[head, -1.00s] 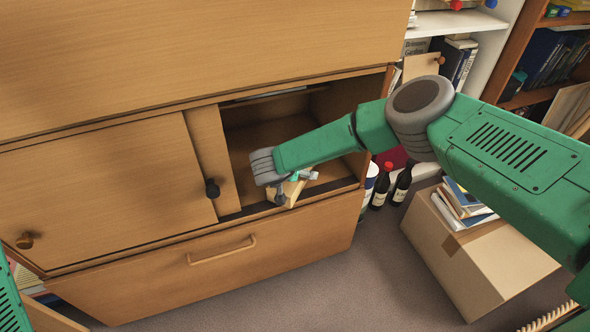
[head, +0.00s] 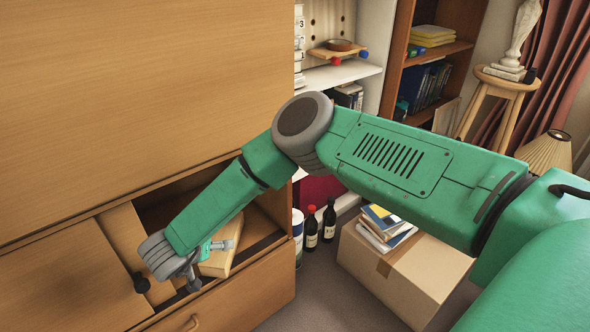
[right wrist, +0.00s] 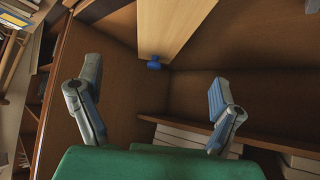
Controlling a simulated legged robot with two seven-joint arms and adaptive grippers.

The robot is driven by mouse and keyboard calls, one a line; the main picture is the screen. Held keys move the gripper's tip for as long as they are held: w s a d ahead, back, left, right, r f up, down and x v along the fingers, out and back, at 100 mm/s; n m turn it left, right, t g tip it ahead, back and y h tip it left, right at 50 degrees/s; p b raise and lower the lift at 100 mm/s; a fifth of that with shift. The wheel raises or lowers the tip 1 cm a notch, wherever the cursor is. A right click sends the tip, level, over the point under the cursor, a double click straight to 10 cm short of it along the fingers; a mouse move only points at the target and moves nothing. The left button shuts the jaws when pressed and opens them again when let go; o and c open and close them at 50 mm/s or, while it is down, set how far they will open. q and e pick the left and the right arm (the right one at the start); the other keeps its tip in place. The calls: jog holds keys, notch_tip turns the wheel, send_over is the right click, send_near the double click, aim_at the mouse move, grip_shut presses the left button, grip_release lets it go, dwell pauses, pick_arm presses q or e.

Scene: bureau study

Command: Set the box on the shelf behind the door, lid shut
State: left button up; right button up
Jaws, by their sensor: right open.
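The light wooden box (head: 221,260) lies in the open compartment of the cabinet, partly hidden by my right forearm and gripper. In the right wrist view a light wooden piece (right wrist: 172,22) with a blue knob (right wrist: 154,63), seemingly the box, lies ahead of the fingers. My right gripper (head: 190,274) is at the compartment's front, left of the box; in the right wrist view (right wrist: 155,76) its fingers are apart with nothing between them. I cannot tell whether the lid is shut. My left gripper is out of view.
A drawer (head: 240,300) lies below the compartment. Bottles (head: 329,220) stand right of the cabinet, near a cardboard box (head: 400,280) with books on it. A white shelf (head: 340,75) stands behind. Grey floor shows between cabinet and cardboard box.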

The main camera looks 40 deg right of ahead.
jog(key=shift+s+a+f+n+t, duration=0.2)
jog(key=shift+s+a+n+t, duration=0.05)
jog(key=shift+n+t, duration=0.05)
jog(key=s+d+f+n+y, duration=0.1)
jog(key=s+f+n+y, duration=0.25)
jog(key=s, duration=0.55)
jog(key=s+d+f+n+y, duration=0.1)
jog(key=s+f+n+y, duration=0.25)
jog(key=s, duration=0.65)
jog(key=s+d+r+g, duration=0.1)
jog(key=s+d+g, duration=0.2)
jog(key=s+d, duration=0.3)
jog(key=s+d+r+n+g, duration=0.1)
jog(key=s+d+g, duration=0.2)
jog(key=s, duration=0.9)
jog(key=d, duration=0.2)
jog(key=shift+s+d+r+n+g+h, duration=0.25)
jog(key=shift+d+n+g+h, duration=0.05)
jog(key=shift+d+h, duration=0.1)
jog(key=shift+r, duration=0.1)
